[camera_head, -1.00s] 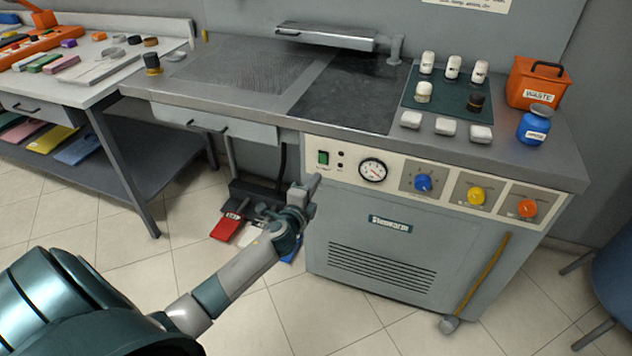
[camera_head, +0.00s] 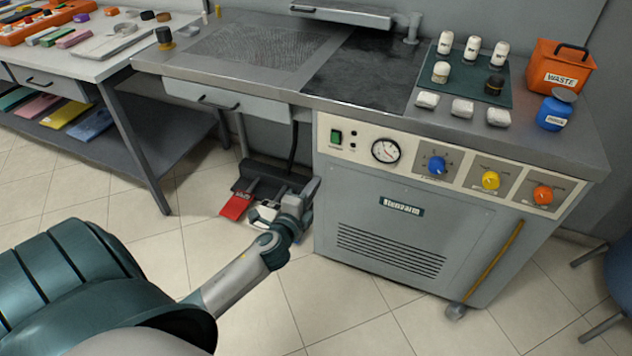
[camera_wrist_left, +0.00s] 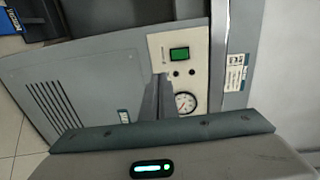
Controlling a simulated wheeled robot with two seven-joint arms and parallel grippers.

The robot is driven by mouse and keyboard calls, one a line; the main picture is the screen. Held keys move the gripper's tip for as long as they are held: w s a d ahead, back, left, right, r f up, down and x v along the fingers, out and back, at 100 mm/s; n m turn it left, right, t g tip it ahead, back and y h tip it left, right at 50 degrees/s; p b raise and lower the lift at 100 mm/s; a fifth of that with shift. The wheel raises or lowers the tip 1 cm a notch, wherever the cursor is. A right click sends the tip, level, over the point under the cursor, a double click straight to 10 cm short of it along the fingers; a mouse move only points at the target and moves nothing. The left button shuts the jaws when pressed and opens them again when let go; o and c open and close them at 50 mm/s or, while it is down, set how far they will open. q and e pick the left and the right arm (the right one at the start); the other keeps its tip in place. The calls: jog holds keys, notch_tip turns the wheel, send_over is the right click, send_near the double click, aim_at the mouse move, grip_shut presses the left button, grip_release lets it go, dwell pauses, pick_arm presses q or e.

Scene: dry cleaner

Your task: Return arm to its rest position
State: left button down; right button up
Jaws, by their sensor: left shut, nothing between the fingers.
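My left arm comes in from the lower left in the head view. Its gripper (camera_head: 308,192) is in front of the left side of the grey machine (camera_head: 400,235), above the floor. The gripper is shut and empty. In the left wrist view the shut fingers (camera_wrist_left: 157,97) point toward the machine's front, beside the pressure gauge (camera_wrist_left: 185,102) and below the green switch (camera_wrist_left: 179,54). I cannot tell the gap between the fingers and the panel. My right gripper is in neither view.
Pedals, one red (camera_head: 236,205), lie on the floor behind the gripper. A side table (camera_head: 105,65) stands at left. Floor in front of the machine is clear.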

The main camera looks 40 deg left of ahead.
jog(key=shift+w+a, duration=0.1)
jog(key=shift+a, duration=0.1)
